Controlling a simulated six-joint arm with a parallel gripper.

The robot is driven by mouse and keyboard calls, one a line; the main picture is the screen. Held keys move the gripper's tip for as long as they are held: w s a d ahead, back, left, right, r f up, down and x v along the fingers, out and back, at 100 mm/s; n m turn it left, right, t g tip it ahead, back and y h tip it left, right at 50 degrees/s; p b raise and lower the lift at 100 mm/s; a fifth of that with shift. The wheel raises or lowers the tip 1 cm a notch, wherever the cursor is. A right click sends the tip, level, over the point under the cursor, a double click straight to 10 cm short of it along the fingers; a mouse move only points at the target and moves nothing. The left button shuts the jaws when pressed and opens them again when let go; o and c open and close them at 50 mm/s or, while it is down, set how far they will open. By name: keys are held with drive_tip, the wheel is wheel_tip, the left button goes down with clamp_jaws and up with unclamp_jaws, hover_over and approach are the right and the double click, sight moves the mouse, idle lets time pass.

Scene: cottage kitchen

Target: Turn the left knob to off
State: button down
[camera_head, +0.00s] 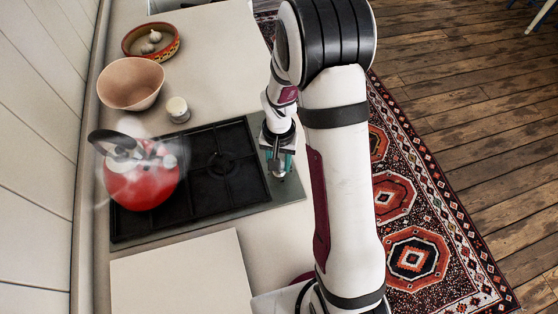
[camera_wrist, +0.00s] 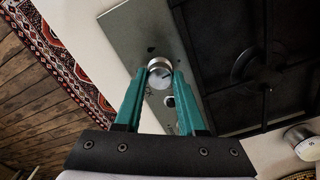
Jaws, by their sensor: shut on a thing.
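My gripper (camera_head: 279,172) points down at the steel control strip along the hob's right edge. In the wrist view, my gripper (camera_wrist: 161,75) has its two teal fingers closed on either side of a round silver knob (camera_wrist: 159,68), the left knob as seen from the rug side. The knob's face shows a dark line, but its exact setting is too small to read. In the head view my gripper mostly hides the knobs.
A red kettle (camera_head: 143,186) stands on the black hob (camera_head: 219,163) at the left, with steam around it. A pale board (camera_head: 182,277) lies in front.

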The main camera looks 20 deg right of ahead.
drive_tip(key=shift+m, duration=0.6)
drive_tip(key=c, duration=0.5)
unclamp_jaws()
wheel_tip(320, 180, up, 16)
drive_tip(key=shift+f, duration=0.1)
